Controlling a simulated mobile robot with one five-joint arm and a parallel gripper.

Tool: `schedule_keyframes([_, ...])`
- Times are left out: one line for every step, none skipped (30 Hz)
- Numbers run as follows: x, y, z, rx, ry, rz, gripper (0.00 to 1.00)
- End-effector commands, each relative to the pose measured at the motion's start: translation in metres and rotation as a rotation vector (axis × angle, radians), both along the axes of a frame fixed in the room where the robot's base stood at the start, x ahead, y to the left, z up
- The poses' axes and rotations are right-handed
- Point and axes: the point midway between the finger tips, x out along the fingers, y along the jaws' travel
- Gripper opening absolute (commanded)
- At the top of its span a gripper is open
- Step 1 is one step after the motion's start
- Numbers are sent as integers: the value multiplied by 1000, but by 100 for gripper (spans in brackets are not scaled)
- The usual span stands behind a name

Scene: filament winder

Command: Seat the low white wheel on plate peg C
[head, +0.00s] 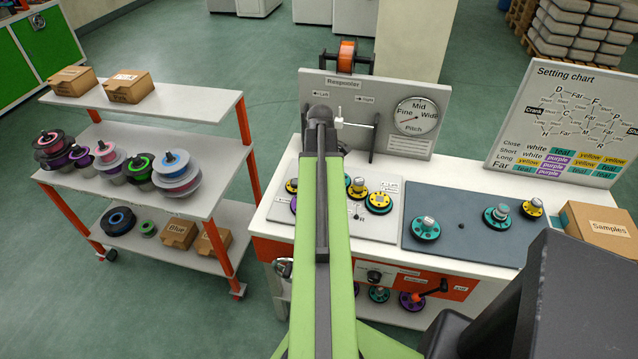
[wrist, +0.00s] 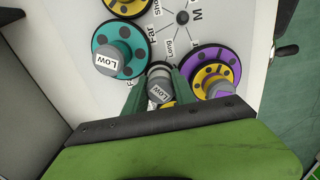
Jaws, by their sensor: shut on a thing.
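The wheel below this cap is mostly hidden; a bit of yellow shows beneath, and I see no white rim. The white plate (wrist: 75,22) lies under it, with a black hub (wrist: 182,17) and lines marked Far, Long and Short. I cannot make out peg C. In the head view my arm hides the gripper and part of the plate (head: 375,228).
In the wrist view a teal wheel with a LOW cap (wrist: 122,48) stands left of the fingers, and a purple-and-yellow wheel (wrist: 232,62) stands close on the right. In the head view, several wheels stand on the blue-grey mat (head: 460,235). A setting chart (head: 565,120) stands behind.

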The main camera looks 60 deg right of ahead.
Motion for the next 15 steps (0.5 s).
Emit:
schedule_keyframes([0, 0, 0, 0, 0, 0, 0])
schedule_keyframes([0, 0, 0, 0, 0, 0, 0])
schedule_keyframes([0, 0, 0, 0, 0, 0, 0])
schedule_keyframes([0, 0, 1, 0, 0, 0, 33])
schedule_keyframes([0, 0, 1, 0, 0, 0, 37])
schedule_keyframes([0, 0, 1, 0, 0, 0, 42])
schedule_keyframes([0, 0, 1, 0, 0, 0, 46])
schedule_keyframes([0, 0, 1, 0, 0, 0, 50])
schedule_keyframes([0, 0, 1, 0, 0, 0, 55])
schedule_keyframes([0, 0, 1, 0, 0, 0, 57])
schedule_keyframes([0, 0, 1, 0, 0, 0, 57])
schedule_keyframes([0, 0, 0, 0, 0, 0, 57])
schedule_keyframes([0, 0, 1, 0, 0, 0, 57])
schedule_keyframes([0, 0, 1, 0, 0, 0, 57])
schedule_keyframes([0, 0, 1, 0, 0, 0, 57])
